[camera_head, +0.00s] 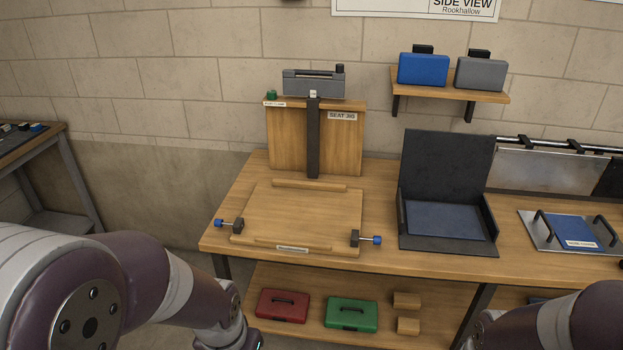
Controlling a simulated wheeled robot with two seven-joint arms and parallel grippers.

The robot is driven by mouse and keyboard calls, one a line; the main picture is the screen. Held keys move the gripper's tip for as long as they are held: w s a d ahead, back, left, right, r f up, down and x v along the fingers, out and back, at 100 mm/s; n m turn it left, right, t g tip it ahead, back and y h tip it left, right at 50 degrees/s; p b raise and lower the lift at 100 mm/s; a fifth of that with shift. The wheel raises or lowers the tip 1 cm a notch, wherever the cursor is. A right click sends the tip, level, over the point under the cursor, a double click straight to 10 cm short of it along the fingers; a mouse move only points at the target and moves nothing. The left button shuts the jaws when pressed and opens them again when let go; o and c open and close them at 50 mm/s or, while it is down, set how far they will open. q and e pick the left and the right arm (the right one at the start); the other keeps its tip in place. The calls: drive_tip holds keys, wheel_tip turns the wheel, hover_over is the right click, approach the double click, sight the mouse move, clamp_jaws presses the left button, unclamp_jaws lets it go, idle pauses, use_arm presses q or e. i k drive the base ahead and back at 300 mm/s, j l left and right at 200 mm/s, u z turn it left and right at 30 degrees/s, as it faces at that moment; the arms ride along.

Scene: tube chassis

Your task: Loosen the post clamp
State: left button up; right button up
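A wooden seat jig stands on the bench, with an upright back board (285,140) and a flat base board (300,212). A dark upright post (313,145) runs up the front of the back board. A grey block (300,87) sits at the top of the post, with a black knob (340,69) at its right end. A green knob (272,95) sits on the board's top left corner above a small label too small to read. I cannot tell which of these is the post clamp or whether it is tight. Both my grippers are out of view; only arm links show.
Blue-ended side clamps (238,223) (377,239) flank the base board. A black open case (446,185) with a blue pad stands to the right, then a metal plate (540,236) with handles. A wall shelf (450,88) holds two cases. Red and green boxes sit below.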

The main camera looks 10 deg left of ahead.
sight(271, 95)
drive_tip(key=i+j+u, duration=0.25)
drive_tip(key=j+u, duration=0.2)
drive_tip(key=i+j+u, duration=0.25)
drive_tip(key=u, duration=0.25)
drive_tip(key=i+j+u, duration=0.1)
drive_tip(key=i+u, duration=0.35)
drive_tip(key=i+j+u, duration=0.25)
drive_tip(key=u, duration=0.15)
drive_tip(key=i+j+u, duration=0.1)
drive_tip(key=i+u, duration=0.7)
drive_tip(key=i+z, duration=0.7)
drive_tip(key=z, duration=0.25)
drive_tip(key=i+j+z, duration=0.15)
drive_tip(key=i+z, duration=0.15)
drive_tip(key=z, duration=0.15)
